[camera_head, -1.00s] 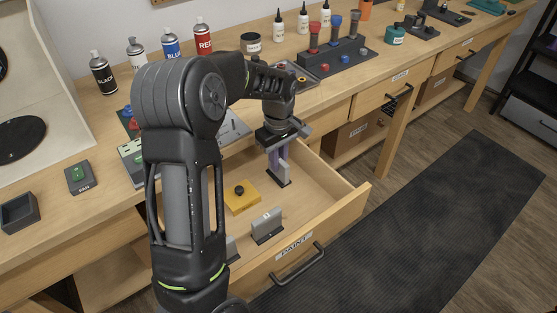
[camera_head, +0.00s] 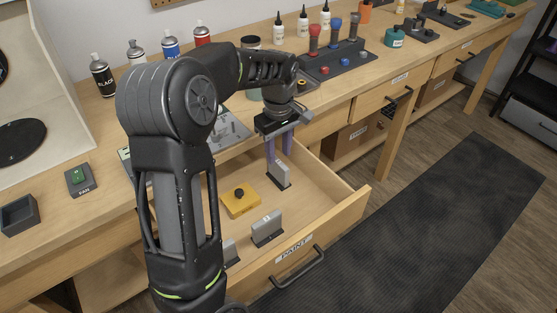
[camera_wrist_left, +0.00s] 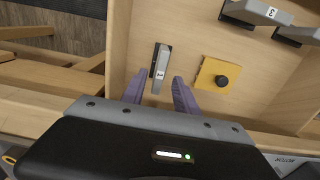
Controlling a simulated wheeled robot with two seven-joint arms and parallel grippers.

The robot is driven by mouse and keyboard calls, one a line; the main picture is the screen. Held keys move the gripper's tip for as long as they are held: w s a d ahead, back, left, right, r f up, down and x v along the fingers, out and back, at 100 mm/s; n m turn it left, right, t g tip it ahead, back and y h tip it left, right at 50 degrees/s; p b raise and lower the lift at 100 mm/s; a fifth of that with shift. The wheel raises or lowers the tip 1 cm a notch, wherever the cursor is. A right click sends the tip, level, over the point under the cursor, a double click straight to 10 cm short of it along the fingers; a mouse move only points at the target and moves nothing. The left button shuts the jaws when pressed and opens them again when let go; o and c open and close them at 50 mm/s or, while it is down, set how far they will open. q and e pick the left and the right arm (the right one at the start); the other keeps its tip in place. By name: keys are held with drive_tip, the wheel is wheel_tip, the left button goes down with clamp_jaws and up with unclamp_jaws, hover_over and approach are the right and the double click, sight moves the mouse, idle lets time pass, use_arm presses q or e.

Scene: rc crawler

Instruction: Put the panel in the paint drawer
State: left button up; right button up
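The paint drawer (camera_head: 322,223) is pulled open, with a PAINT label (camera_head: 293,249) on its front. A grey upright panel (camera_head: 280,176) with a small white label stands inside it in a dark slotted base. It also shows in the left wrist view (camera_wrist_left: 161,66). My left gripper (camera_head: 279,150) is above this panel, pointing down. Its purple fingers (camera_wrist_left: 158,92) are spread apart, one on each side of the panel's near end in the wrist view, with gaps on both sides. My right gripper is not in view.
The drawer also holds a yellow block (camera_head: 240,202) with a black knob, another grey upright piece (camera_head: 267,227), and one partly hidden by my arm. Spray cans (camera_head: 102,76) and a tool rack (camera_head: 335,60) stand on the bench. The drawer's right side is clear.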

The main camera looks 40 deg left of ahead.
use_arm(q)
wheel_tip(320, 180, up, 7)
drive_tip(key=shift+c, duration=0.3)
idle(1.5)
